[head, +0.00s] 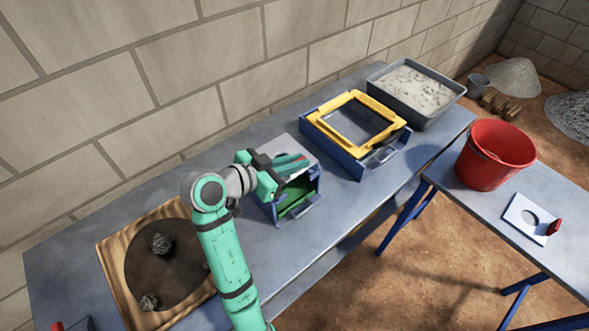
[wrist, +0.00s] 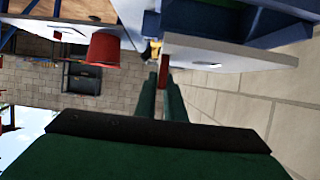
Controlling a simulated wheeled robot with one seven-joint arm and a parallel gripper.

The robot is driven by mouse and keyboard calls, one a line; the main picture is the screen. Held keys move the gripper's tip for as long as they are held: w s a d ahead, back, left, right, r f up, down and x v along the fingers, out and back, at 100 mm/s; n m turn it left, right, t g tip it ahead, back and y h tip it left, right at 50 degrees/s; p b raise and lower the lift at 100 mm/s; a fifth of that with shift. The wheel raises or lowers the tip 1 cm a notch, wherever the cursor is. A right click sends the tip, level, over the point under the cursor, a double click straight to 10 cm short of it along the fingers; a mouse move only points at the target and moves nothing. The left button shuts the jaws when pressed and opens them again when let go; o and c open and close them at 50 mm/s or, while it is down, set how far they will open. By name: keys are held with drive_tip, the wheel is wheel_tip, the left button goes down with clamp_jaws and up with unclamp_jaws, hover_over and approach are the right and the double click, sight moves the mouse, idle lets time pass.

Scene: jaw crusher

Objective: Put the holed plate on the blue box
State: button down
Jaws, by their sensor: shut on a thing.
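The holed plate (head: 527,219), white with a round hole and a red grip, lies on the right table. It also shows in the wrist view (wrist: 68,33). The small blue box (head: 315,196), with a green inside seen through its front opening, stands on the long table. A second pale plate (head: 296,147) is at the top of this box; whether it rests there or is slightly lifted I cannot tell. My gripper (head: 300,162) is over the box, shut on this second plate's red grip (wrist: 165,72). In the wrist view a small dark mark shows on that plate (wrist: 225,56).
A blue box with a yellow frame (head: 324,130) and a grey tray of pale gravel (head: 449,102) stand farther along the long table. A wooden board with a dark disc and stones (head: 112,268) lies at left. A red bucket (head: 487,163) stands behind the holed plate.

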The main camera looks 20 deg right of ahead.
drive_tip(key=shift+w+a+f, duration=0.15)
drive_tip(key=shift+w+f, duration=0.2)
drive_tip(key=shift+f, duration=1.7)
drive_tip(key=c, duration=1.8)
unclamp_jaws()
drive_tip(key=shift+f, duration=0.1)
drive_tip(key=shift+c, duration=0.2)
drive_tip(key=v, duration=1.2)
